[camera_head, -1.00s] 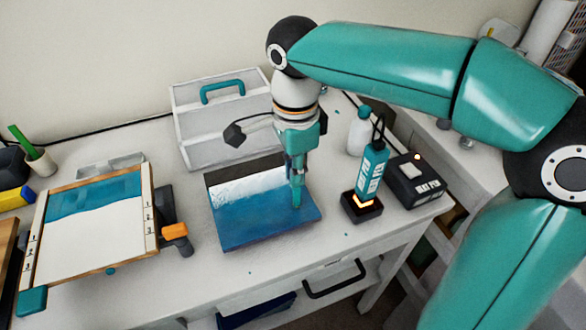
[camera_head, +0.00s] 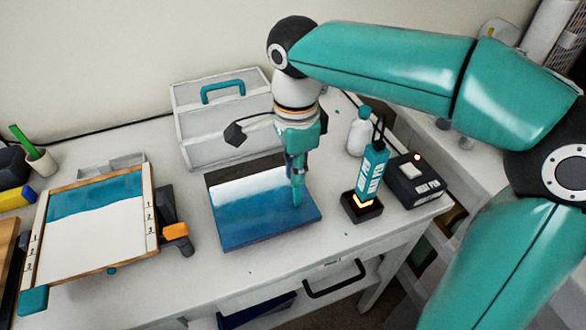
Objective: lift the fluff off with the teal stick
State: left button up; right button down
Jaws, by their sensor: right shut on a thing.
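My right gripper (camera_head: 297,168) points down over the blue and white resin panel (camera_head: 250,222). It is shut on the teal stick (camera_head: 297,190), which hangs down with its tip over the right part of the blue area. I cannot tell whether the tip touches the surface. The panel has a dark strip along its far edge, then a white band, then blue. The fluff is too small to make out. My left gripper is not in view.
A teal bottle (camera_head: 372,172) stands on a dark lit base right of the panel, beside a black box (camera_head: 412,180). A grey toolbox (camera_head: 222,118) stands behind the panel. A framed board (camera_head: 92,240) lies at left. Bare table lies in front of the panel.

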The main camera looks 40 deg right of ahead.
jog(key=shift+r+p, duration=2.25)
jog(key=shift+r, duration=0.45)
